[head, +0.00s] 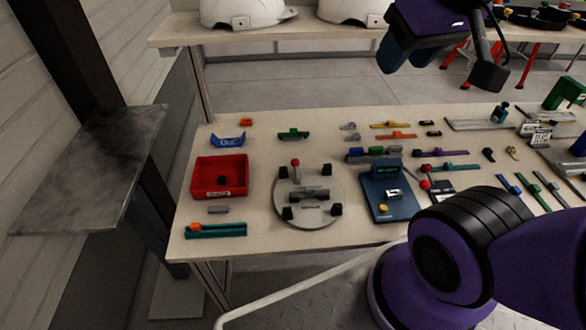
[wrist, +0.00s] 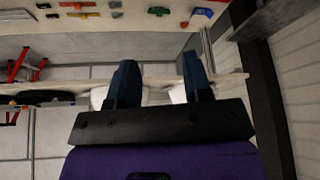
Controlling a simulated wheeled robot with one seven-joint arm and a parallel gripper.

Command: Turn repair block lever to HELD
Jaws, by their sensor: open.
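Two levers with red ball knobs show in the head view, and I cannot tell by any readable label which is the repair block's. One lever (head: 295,163) stands upright at the back of a round grey plate (head: 327,217) with several black clamps. The other lever (head: 426,184) is beside the right edge of a blue block (head: 393,212) and has red balls. My gripper (head: 398,56) is raised beyond the table's back edge, far from both levers. In the wrist view my gripper (wrist: 161,78) is open, with nothing between its dark blue fingers.
A red tray (head: 205,192) and teal bars (head: 216,232) lie at the table's left. Several coloured parts lie behind and right of the plate. A shelf with white helmet shells (head: 243,12) stands behind the table (head: 255,160). My purple arm covers the front right.

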